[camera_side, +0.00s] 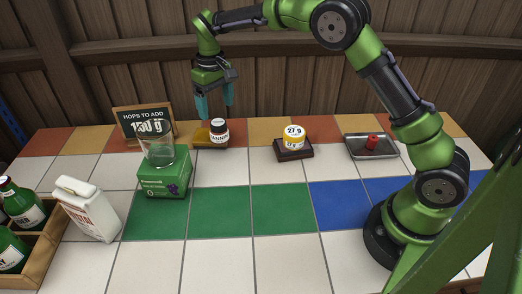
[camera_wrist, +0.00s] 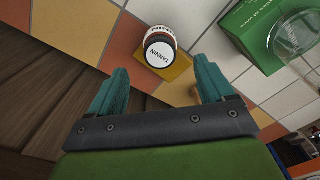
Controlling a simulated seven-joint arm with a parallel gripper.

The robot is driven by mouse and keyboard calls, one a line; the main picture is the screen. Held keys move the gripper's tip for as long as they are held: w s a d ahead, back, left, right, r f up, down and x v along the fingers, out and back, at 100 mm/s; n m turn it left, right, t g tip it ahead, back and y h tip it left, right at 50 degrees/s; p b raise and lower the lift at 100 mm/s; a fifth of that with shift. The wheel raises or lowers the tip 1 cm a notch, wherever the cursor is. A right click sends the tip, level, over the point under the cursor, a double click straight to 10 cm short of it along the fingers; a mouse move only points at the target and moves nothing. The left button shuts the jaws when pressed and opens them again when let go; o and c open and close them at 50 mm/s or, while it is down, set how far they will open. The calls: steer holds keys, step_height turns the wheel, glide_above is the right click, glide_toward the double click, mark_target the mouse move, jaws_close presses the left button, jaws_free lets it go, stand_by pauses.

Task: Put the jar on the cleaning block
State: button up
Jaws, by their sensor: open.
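A small dark jar (camera_side: 219,132) with a white label and pale lid appears to rest on a yellow block (camera_side: 202,137) near the back of the table. In the wrist view its lid reads "TANNIN" (camera_wrist: 160,55), and the yellow block (camera_wrist: 178,72) shows below and right of it. Whether the jar's whole base is on the block is hard to tell. My gripper (camera_side: 215,108) is above the jar, pointing down. Its two teal fingers (camera_wrist: 160,88) are spread apart, with nothing between them and no contact with the jar.
A green box (camera_side: 164,181) with a clear glass (camera_side: 158,151) on it stands left of the jar, before a chalkboard sign (camera_side: 143,113). Right are a "27 g" container (camera_side: 294,133) on a brown base and a metal tray (camera_side: 360,153). A white carton (camera_side: 92,212) and bottle crate (camera_side: 48,246) stand front left.

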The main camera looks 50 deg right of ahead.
mark_target(218, 122)
step_height(218, 122, up, 3)
steer(key=shift+r, duration=0.1)
steer(key=s+d+r+m+t+y, duration=0.1)
steer(key=s+r+t, duration=0.1)
steer(key=s+r, duration=0.6)
steer(key=s+d+r+m+t+y, duration=0.1)
steer(key=s+r+m+t, duration=0.2)
steer(key=s, duration=0.9)
steer(key=s+f+t, duration=0.2)
steer(key=s, duration=0.7)
steer(key=shift+s+a+f, duration=0.15)
steer(key=shift+s+f, duration=0.05)
steer(key=shift+f, duration=0.2)
